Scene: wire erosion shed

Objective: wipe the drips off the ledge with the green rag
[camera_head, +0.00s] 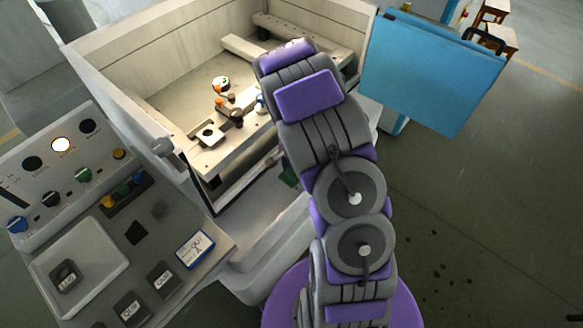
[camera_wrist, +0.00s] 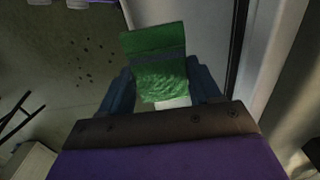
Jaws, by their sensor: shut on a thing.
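The green rag (camera_wrist: 158,72) is between the two dark blue fingers of my gripper (camera_wrist: 160,90) in the wrist view, and the gripper is shut on it. The rag has a darker band across it. In the head view only a small green piece of the rag (camera_head: 288,177) shows beside my arm, and my gripper is hidden behind the arm. The pale ledge (camera_head: 256,240) runs along the machine's front, below its open tank. I cannot make out drips on it. Whether the rag touches the ledge is unclear.
The machine's open tank (camera_head: 115,48) holds a fixture with orange and dark parts. A control panel (camera_head: 215,245) stands at left. A blue panel (camera_head: 432,70) stands at right. Dark spots (camera_head: 437,266) mark the otherwise open floor at right.

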